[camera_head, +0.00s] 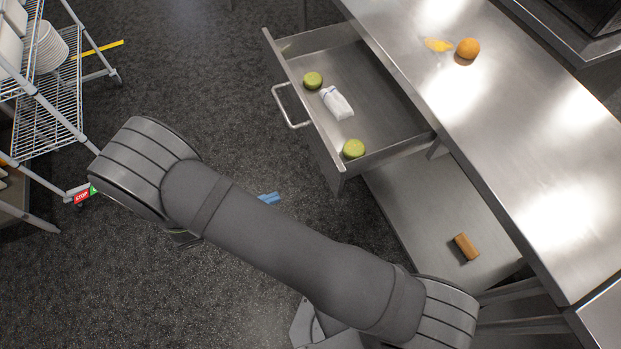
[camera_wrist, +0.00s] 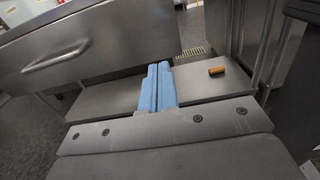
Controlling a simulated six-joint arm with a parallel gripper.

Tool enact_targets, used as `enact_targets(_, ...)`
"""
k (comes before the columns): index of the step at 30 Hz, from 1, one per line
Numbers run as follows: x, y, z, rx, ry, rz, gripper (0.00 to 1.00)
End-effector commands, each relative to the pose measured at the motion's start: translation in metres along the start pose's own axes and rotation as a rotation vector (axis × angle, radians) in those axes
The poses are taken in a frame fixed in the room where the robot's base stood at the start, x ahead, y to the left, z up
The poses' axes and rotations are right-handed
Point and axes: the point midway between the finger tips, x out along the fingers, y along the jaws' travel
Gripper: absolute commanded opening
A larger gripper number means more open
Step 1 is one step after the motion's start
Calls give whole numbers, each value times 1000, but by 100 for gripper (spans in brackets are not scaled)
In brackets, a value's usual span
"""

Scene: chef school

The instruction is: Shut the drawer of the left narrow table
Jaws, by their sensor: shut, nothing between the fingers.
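The steel drawer (camera_head: 378,92) is pulled far out of the steel table (camera_head: 500,120), toward the left in the head view. Its bar handle (camera_head: 288,108) is on the outer face. Inside lie two round green items (camera_head: 313,80) (camera_head: 353,148) and a white packet or bottle (camera_head: 337,103). In the wrist view the drawer front (camera_wrist: 125,35) and handle (camera_wrist: 57,57) fill the upper left. My gripper (camera_head: 268,198) shows only as blue tips past my arm, apart from the drawer at its lower left. In the wrist view its blue fingers (camera_wrist: 157,85) are together and empty.
A brown block (camera_head: 466,246) lies on the table's lower shelf (camera_head: 410,205). A wire rack (camera_head: 50,110) with white dishes stands at left. The dark floor (camera_head: 200,70) before the drawer is clear.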

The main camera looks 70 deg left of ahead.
Motion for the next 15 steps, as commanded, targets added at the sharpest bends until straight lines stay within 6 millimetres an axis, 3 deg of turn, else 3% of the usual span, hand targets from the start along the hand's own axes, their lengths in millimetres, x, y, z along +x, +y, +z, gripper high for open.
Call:
enact_targets(5, 20, -2, 1, -1, 0, -7, 0)
enact_targets(15, 92, -2, 0, -2, -1, -8, 0)
